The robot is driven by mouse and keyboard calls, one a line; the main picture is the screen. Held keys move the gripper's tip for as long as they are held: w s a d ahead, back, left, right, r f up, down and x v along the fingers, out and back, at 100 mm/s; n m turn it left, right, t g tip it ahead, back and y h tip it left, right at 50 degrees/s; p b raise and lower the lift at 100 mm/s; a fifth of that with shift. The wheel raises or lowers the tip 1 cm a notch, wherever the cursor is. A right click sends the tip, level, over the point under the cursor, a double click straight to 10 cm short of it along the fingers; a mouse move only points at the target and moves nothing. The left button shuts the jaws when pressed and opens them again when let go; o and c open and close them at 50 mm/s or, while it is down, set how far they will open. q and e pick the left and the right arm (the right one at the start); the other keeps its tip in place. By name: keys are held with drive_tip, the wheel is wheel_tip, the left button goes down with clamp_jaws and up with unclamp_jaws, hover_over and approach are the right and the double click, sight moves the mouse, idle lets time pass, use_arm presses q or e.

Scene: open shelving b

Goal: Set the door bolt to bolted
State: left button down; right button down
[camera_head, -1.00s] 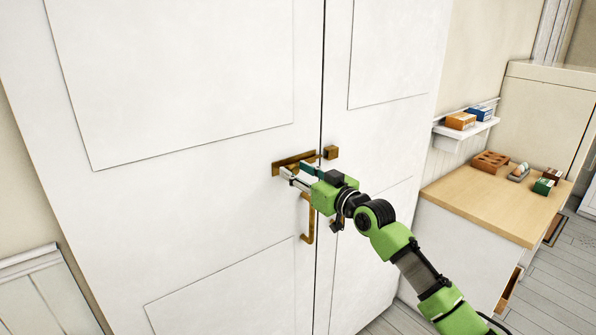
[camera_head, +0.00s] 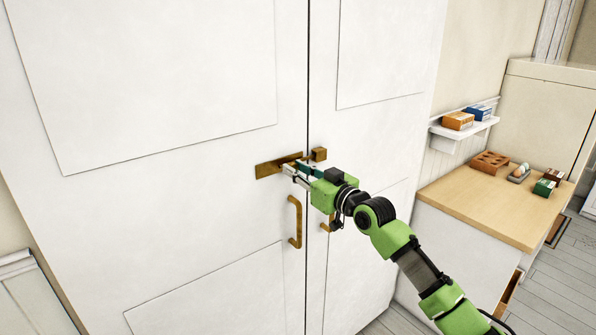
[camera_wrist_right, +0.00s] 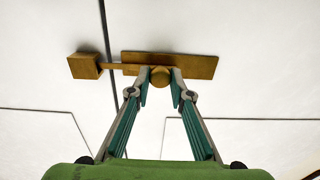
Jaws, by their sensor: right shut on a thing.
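The brass door bolt sits on a white double door. Its long plate (camera_head: 270,168) is on the left door, and a square keeper block (camera_head: 319,154) is on the right door. In the right wrist view the plate (camera_wrist_right: 195,66) is at the right and the keeper block (camera_wrist_right: 84,66) at the left. A thin bar (camera_wrist_right: 115,66) spans the gap between the doors and meets the block; its end is hidden. My right gripper (camera_head: 297,169) is shut on the round bolt knob (camera_wrist_right: 160,76), between its fingertips, near the plate's keeper end. My left gripper is out of view.
Brass pull handles hang below the bolt, one on the left door (camera_head: 296,222) and one partly behind my gripper. At the right are a wood-topped counter (camera_head: 465,205) with small items and a wall shelf (camera_head: 462,134) with two boxes.

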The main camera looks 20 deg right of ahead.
drive_tip(key=shift+d+r+h, duration=0.15)
drive_tip(key=shift+h, duration=0.15)
drive_tip(key=c, duration=1.8)
unclamp_jaws()
drive_tip(key=shift+c, duration=0.2)
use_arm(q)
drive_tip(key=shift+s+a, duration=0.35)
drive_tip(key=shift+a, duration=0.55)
use_arm(e)
drive_tip(key=v, duration=1.2)
drive_tip(key=shift+f, duration=0.25)
drive_tip(key=shift+d, duration=0.15)
